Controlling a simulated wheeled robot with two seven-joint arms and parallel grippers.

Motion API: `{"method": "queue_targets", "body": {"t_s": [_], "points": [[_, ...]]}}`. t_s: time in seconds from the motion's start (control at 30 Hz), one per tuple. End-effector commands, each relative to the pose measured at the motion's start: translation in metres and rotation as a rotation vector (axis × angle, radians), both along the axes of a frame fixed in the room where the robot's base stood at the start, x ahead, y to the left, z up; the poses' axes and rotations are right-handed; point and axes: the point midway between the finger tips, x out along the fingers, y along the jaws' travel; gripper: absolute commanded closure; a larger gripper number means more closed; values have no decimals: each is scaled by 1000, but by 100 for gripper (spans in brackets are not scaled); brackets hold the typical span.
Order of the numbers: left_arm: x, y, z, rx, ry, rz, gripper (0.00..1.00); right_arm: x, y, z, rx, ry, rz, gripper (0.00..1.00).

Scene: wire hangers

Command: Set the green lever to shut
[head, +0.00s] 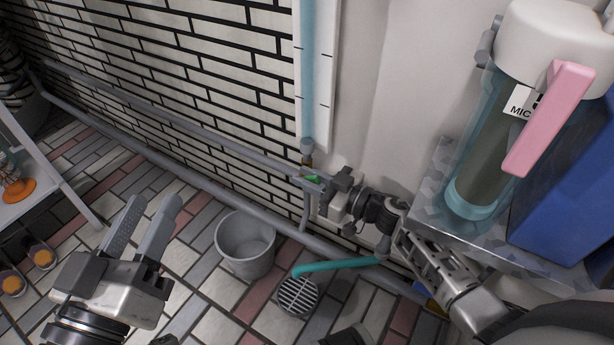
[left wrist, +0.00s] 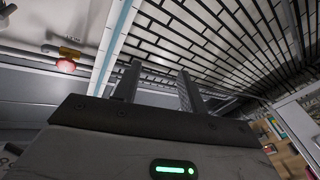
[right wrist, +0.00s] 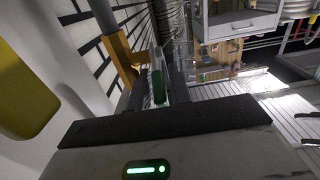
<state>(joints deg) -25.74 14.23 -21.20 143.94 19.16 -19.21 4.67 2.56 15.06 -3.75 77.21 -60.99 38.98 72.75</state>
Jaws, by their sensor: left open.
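The small green lever (head: 311,178) sits on the pipework at the foot of the tall blue tube, against the wall. My right gripper (head: 316,186) reaches it from the right and partly hides it. In the right wrist view the green lever (right wrist: 158,86) lies between my right fingers, which are close together on either side of it. A yellow-brown pipe (right wrist: 121,55) stands just beside the fingers there. My left gripper (head: 146,228) is open and empty, above the floor at the left, well away from the lever.
A grey bucket (head: 245,245) and a floor drain (head: 298,295) with a teal hose (head: 335,266) lie below. Grey pipes (head: 160,165) run along the brick wall. A shelf (head: 440,205) with a clear pink-handled jug (head: 490,150) and a blue container (head: 570,200) stands close at the right.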

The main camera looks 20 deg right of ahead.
Motion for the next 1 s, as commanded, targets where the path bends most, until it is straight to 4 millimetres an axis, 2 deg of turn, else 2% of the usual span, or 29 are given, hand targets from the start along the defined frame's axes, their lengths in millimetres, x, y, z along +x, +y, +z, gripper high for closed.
{"method": "queue_targets", "body": {"t_s": [0.07,0.17,0.4,0.63,0.73,0.97,1.0], "points": [[0,0,-1,3,1,0,58,0,0,0,1,-1,0,80],[0,0,-1,4,2,-1,58,0,0,0,1,-1,0,100],[2,2,-5,19,-27,11,58,-1,0,-4,13,-14,2,100],[8,5,35,90,-352,45,58,-2,-1,-7,70,-89,2,100],[7,5,42,98,-392,50,58,-2,-2,-4,77,-99,0,100],[7,5,43,96,-388,50,58,-2,-2,-4,76,-98,0,100],[7,5,43,96,-388,50,58,-3,-2,-4,76,-98,0,81]]}}
